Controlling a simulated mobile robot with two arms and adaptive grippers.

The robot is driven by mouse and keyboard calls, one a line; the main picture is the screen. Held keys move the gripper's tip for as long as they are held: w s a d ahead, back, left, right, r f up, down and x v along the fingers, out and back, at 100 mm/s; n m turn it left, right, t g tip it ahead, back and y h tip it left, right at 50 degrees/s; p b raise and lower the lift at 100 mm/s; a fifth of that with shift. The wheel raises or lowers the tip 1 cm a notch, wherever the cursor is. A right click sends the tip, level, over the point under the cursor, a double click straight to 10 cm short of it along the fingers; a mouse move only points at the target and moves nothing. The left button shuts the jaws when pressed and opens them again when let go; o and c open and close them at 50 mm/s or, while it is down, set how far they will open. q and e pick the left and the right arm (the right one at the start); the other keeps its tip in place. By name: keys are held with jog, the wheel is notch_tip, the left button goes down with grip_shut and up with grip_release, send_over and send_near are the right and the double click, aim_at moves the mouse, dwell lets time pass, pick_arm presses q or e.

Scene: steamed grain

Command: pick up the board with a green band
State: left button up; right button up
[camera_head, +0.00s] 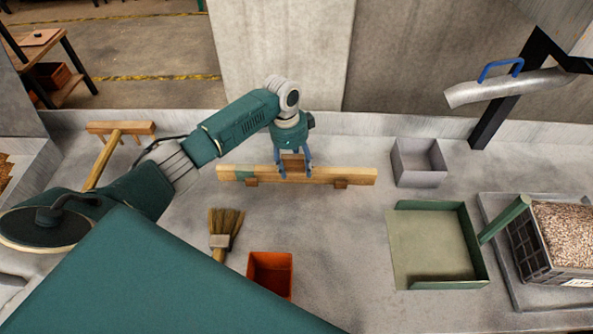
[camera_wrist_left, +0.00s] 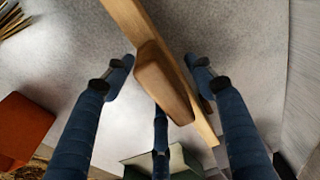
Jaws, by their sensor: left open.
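The board with a green band (camera_head: 350,175) is a long wooden bar with a green band near its left end and a wooden block handle in its middle. It rests on two small wooden supports. My left gripper (camera_head: 293,169) is over the middle of the board, open, with its blue fingers on either side of the handle. In the left wrist view the handle (camera_wrist_left: 163,85) lies between the spread fingers, apart from them, and the board (camera_wrist_left: 129,18) runs diagonally. The green band is not visible in that view. My right gripper is not in view.
A brush (camera_head: 222,230) and an orange bin (camera_head: 271,272) lie in front of the board. A grey box (camera_head: 419,182), a green tray (camera_head: 437,279) and a crate of grain (camera_head: 530,262) stand to the right.

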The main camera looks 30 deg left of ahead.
pick_arm(q)
jog(key=shift+d+f, duration=0.1)
jog(key=shift+f, duration=0.75)
grip_shut()
jog(key=shift+w+r, duration=0.1)
